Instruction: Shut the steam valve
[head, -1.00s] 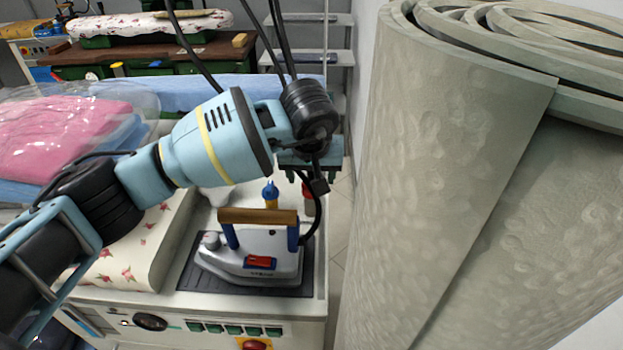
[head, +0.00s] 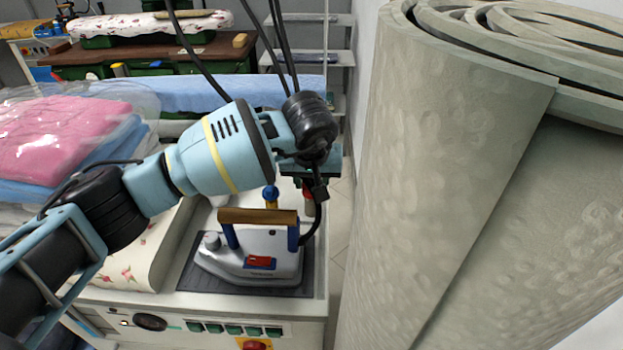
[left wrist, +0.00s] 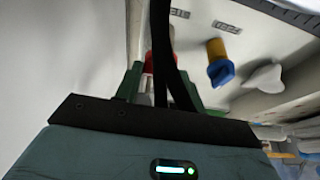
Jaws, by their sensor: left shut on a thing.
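My left gripper (head: 308,186) points down at the back right of the ironing unit, behind the iron. It is shut on a red valve handle (head: 308,208), partly hidden by the gripper and its cables. In the left wrist view the red handle (left wrist: 148,64) shows between the green fingers (left wrist: 150,85). Beside it stands a blue valve handle (left wrist: 221,70) on a yellow neck; it shows in the head view (head: 270,194) just left of the gripper. Small labels lie by the valves, too blurred to read for sure. My right gripper is out of view.
A steam iron (head: 252,258) with a wooden grip stands on a dark mat (head: 190,277) just in front of the valves. A large grey roll (head: 450,150) stands close on the right. Bagged folded laundry (head: 60,135) lies to the left.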

